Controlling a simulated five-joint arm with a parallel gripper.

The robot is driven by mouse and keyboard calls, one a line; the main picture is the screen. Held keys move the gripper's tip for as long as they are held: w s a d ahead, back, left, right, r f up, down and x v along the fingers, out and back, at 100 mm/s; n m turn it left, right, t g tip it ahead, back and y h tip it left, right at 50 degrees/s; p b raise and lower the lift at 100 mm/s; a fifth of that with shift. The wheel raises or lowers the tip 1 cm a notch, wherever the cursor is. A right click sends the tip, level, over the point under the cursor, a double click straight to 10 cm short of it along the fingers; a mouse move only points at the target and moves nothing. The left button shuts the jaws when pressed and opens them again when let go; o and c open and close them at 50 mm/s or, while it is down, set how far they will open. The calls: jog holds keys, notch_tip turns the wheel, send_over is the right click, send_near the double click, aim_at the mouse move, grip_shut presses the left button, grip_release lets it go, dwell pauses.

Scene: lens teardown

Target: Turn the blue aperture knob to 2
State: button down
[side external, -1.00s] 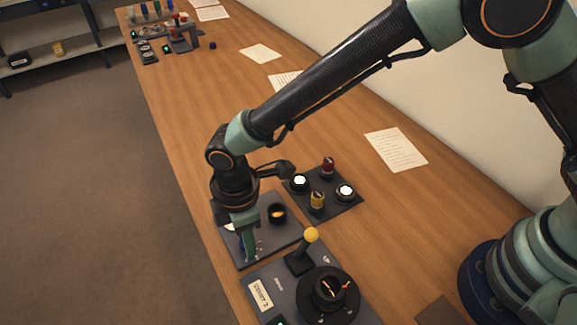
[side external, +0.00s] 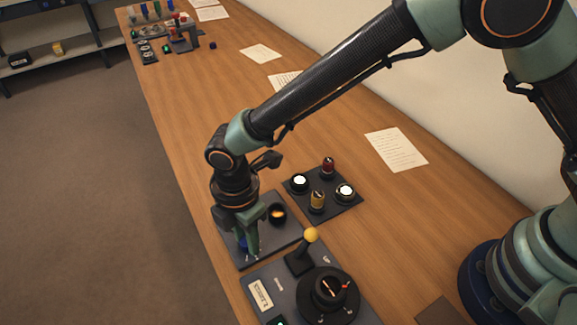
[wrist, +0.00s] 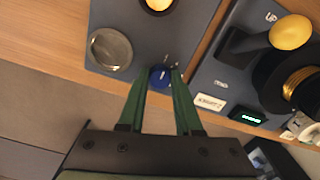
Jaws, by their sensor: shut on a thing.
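The blue aperture knob (wrist: 161,78) sits on a dark grey panel (wrist: 140,20) with small white marks beside it. In the wrist view my gripper (wrist: 162,88) has its two green fingers on either side of the knob, shut on it. In the side view my gripper (side external: 250,252) points down at the panel, and only a sliver of the blue knob (side external: 242,243) shows behind the fingers. The number that the knob points to is too small to read.
The same panel has a silver disc (wrist: 110,49) and a dark cup with an orange glow (side external: 277,214). Close by stand a yellow-balled lever (side external: 311,235), a black dial (side external: 328,292) and a plate of coloured knobs (side external: 323,194). Papers lie on the open table behind.

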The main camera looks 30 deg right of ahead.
jog(key=c, duration=0.6)
grip_release()
jog(key=shift+r, duration=0.1)
notch_tip(320, 180, up, 12)
